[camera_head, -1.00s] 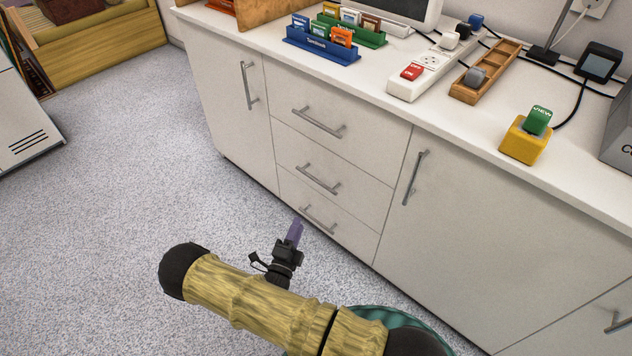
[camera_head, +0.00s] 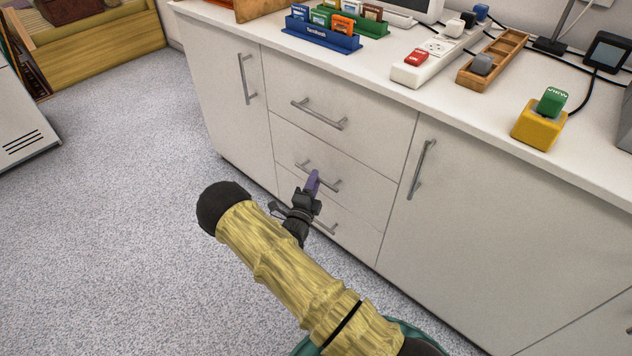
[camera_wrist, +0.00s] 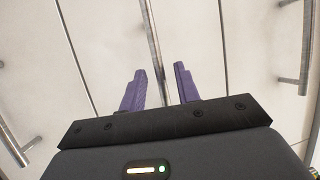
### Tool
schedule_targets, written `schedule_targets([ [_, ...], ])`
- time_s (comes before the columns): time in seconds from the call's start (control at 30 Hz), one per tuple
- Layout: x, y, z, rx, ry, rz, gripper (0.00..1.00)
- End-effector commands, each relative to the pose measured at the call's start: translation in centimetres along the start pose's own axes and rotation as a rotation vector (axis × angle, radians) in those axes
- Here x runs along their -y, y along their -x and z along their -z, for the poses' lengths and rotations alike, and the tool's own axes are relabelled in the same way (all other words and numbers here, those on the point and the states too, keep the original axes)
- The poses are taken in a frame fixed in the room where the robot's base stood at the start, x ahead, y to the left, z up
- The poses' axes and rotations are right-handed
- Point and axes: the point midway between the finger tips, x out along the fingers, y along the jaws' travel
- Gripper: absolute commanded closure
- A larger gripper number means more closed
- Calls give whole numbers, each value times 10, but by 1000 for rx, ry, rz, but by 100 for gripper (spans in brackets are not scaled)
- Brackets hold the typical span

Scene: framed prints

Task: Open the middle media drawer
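The white middle drawer (camera_head: 362,195) is closed, flush between the drawers above and below it. Its grey bar handle (camera_head: 332,184) is partly hidden behind my purple fingers. My gripper (camera_head: 313,180) is in front of this handle in the head view. In the wrist view my gripper (camera_wrist: 160,68) is open, with its two fingers apart.
The top drawer handle (camera_head: 320,115) is above and the bottom drawer handle (camera_head: 323,222) below, partly behind my gripper. Cabinet doors with handles (camera_head: 421,168) flank the drawers. A power strip (camera_head: 425,62) and a yellow block (camera_head: 538,128) stand on the counter. The floor (camera_head: 120,200) at left is clear.

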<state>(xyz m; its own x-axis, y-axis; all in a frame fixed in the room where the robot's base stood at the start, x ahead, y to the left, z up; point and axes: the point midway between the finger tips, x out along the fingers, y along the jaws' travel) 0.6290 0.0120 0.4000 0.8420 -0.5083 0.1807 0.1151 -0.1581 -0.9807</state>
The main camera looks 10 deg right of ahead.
Motion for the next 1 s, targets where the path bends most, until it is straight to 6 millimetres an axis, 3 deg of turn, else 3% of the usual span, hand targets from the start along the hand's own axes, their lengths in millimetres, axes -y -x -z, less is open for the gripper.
schedule_targets([
  [0.2,0,-19,0,-1,0,2,68],
  [0.47,0,-20,0,0,0,1,68],
  [0.63,0,-20,0,0,0,1,99],
  [1.0,2,-17,-2,1,0,1,100],
])
